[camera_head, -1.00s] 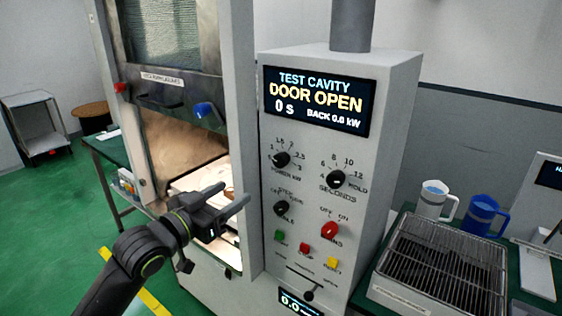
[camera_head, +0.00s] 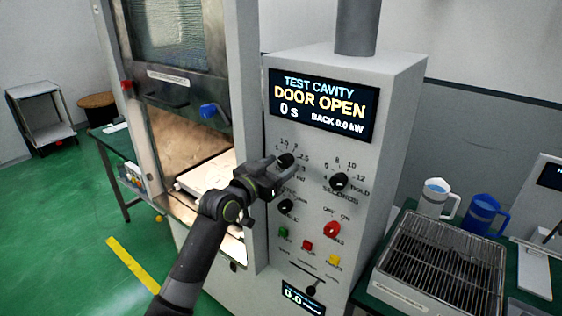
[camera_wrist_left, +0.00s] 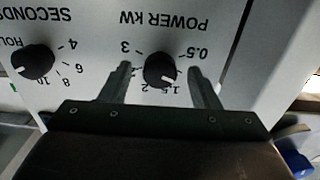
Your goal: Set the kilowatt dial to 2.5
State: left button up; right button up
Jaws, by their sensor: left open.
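The kilowatt dial is a round black knob (camera_head: 286,160) at the upper left of the control panel, partly behind my gripper in the head view. In the wrist view the dial (camera_wrist_left: 160,70) appears upside down under the words POWER kW. My left gripper (camera_head: 286,175) is open in front of the panel. In the wrist view its two fingers (camera_wrist_left: 159,72) stand on either side of the dial with gaps, so it is not gripped. The 2.5 label is hidden there by a finger. My right gripper is out of view.
The seconds dial (camera_head: 338,181) sits right of the kilowatt dial. Another black knob (camera_head: 286,207), a red knob (camera_head: 332,229) and small coloured buttons lie below. The display (camera_head: 322,105) reads DOOR OPEN. The open cavity (camera_head: 190,145) is left; a grill rack (camera_head: 440,262) is right.

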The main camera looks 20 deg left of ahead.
pick_arm(q)
jog(key=shift+w+d, duration=0.25)
jog(key=shift+w, duration=0.35)
jog(key=shift+c, duration=0.2)
